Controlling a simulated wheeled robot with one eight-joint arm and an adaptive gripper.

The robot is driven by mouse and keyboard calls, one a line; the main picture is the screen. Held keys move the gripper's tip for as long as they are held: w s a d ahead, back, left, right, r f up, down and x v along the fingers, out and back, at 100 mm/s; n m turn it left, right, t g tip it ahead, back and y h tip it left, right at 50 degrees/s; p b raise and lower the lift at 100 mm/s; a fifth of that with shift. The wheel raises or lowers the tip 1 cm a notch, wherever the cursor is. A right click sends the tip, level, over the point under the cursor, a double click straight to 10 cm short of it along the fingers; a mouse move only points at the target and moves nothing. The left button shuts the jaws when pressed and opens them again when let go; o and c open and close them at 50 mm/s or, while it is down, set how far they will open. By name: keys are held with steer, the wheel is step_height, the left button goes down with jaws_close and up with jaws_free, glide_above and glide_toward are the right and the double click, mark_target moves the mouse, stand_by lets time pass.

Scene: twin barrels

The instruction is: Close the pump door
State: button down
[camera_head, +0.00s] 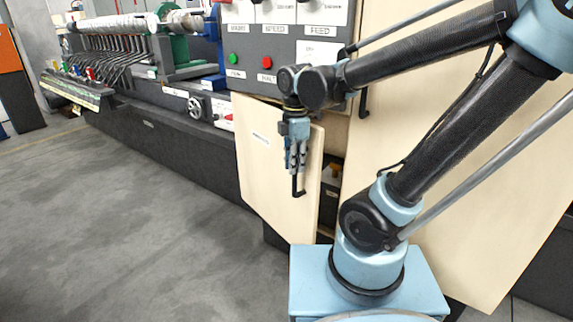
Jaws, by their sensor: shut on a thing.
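The pump door appears to be the smaller cream door (262,165) with a small white label, below the control panel. It stands ajar, with a gap along its right side. Its black bar handle (298,187) is near its right edge. My gripper (297,168) points down at the handle and is shut on it; the fingers cover the handle's upper part. Through the gap, a dark interior (329,205) shows, with a small yellowish and red item. The rest of the inside is hidden.
A control panel (250,45) with green and red buttons is above the door. A large cream panel (450,190) with a black handle (363,101) is at the right, behind my arm. A long machine (150,110) extends left. The grey floor (120,220) is clear.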

steer(key=shift+w+d, duration=0.35)
steer(key=shift+d, duration=0.2)
steer(key=c, duration=1.6)
jaws_free()
steer(key=shift+o, duration=0.2)
step_height(320, 180, up, 12)
steer(key=shift+w+d+f, duration=0.1)
